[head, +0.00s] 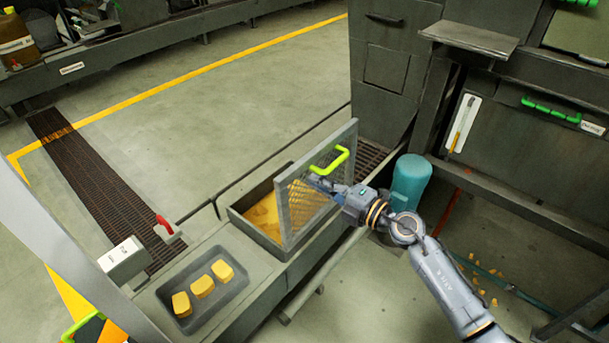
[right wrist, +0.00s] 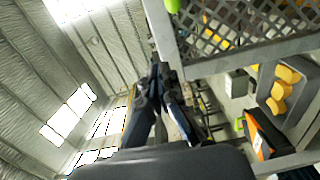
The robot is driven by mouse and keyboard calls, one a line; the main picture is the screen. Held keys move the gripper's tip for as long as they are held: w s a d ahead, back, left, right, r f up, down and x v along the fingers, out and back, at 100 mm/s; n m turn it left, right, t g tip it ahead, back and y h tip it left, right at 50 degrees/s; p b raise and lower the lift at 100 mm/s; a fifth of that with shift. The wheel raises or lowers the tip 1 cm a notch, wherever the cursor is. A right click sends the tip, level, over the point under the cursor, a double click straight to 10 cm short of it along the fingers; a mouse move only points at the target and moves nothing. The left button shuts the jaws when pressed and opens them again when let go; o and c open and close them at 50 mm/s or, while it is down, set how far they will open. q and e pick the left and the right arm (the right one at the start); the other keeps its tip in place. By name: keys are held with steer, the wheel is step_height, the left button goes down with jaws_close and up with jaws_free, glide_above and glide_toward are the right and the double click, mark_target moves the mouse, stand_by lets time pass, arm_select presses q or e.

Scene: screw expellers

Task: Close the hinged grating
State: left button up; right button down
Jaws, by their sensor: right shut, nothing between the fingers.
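The hinged grating (head: 293,205) is a grey metal mesh panel with a frame, standing steeply raised over an open bin (head: 243,222) with yellow material inside. A bright green handle (head: 331,161) sits on its upper part. My right gripper (head: 313,181) is shut and empty, beside the panel just below the handle. In the right wrist view the shut fingers (right wrist: 159,72) lie next to the corner of the grating's frame (right wrist: 215,62), with the green handle (right wrist: 173,5) at the top edge. I cannot tell whether they touch the frame. My left gripper is not in view.
A tray (head: 166,292) with several yellow blocks lies left of the bin. A teal cylinder (head: 410,182) stands right of my right gripper. Dark machine cabinets (head: 385,65) rise behind. A red-handled lever (head: 168,230) is at the left; open floor (head: 250,110) lies beyond.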

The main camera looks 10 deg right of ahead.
mark_target(296, 169)
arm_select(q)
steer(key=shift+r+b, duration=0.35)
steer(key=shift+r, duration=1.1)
arm_select(e)
steer(key=shift+x, duration=2.25)
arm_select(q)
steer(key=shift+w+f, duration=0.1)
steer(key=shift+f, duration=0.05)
arm_select(e)
steer(key=shift+w+a, duration=0.1)
steer(key=shift+w, duration=0.1)
